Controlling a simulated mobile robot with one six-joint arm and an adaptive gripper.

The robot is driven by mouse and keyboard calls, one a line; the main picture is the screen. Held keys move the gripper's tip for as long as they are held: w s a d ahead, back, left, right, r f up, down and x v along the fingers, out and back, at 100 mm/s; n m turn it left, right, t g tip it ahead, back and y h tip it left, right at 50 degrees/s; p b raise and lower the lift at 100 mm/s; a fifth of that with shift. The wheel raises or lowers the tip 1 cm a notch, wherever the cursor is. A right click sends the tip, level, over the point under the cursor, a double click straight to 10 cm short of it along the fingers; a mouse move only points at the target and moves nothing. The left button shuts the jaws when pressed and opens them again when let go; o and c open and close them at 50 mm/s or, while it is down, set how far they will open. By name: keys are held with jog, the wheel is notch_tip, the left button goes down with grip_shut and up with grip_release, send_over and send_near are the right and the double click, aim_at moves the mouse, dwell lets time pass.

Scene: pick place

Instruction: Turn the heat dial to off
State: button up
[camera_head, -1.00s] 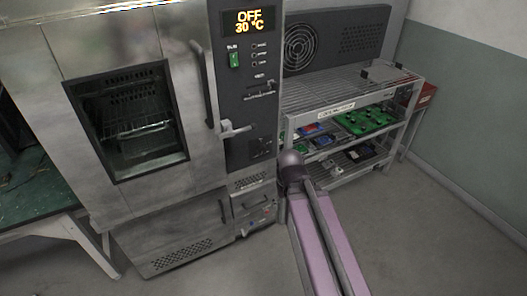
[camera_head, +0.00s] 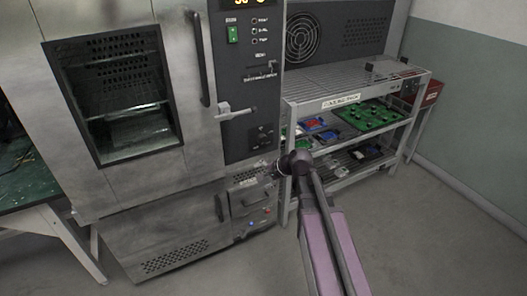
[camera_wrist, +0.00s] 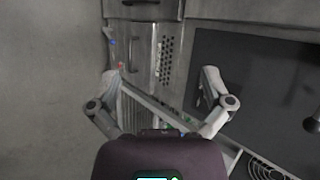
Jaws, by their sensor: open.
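The grey oven (camera_head: 130,190) stands at the left with a dark control panel (camera_head: 250,100), which also shows at the right of the wrist view (camera_wrist: 255,75). I cannot clearly tell which control is the heat dial; a small dark control (camera_head: 262,135) sits low on the panel. The display (camera_head: 248,3) is mostly cut off at the top. My gripper (camera_head: 274,169) is near the lower front of the oven, below the dark panel. In the wrist view my gripper (camera_wrist: 160,85) has its fingers wide apart, with nothing between them.
A metal latch (camera_head: 235,113) and a long door handle (camera_head: 201,60) stick out from the oven front. Below is a unit with a drawer handle (camera_head: 250,196) and small coloured buttons. A rack (camera_head: 345,105) with circuit boards stands at the right. The floor in front is clear.

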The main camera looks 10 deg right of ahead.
jog(key=w+d+f+m+t+y+b, duration=0.2)
jog(key=w+d+f+m+t+b, duration=0.15)
jog(key=w+m+t+b, duration=0.45)
jog(key=m+t+h+b, duration=0.2)
jog(key=m+t+b, duration=0.1)
jog(key=m+b, duration=0.8)
send_near(264, 141)
jog(key=s+d+m+p, duration=0.1)
jog(key=s+m+p, duration=0.1)
jog(key=s, duration=0.1)
jog(key=shift+s+d+r, duration=0.1)
jog(key=shift+d+r, duration=0.15)
jog(key=x, duration=1.4)
jog(key=shift+s+a+f, duration=0.1)
jog(key=shift+f, duration=0.1)
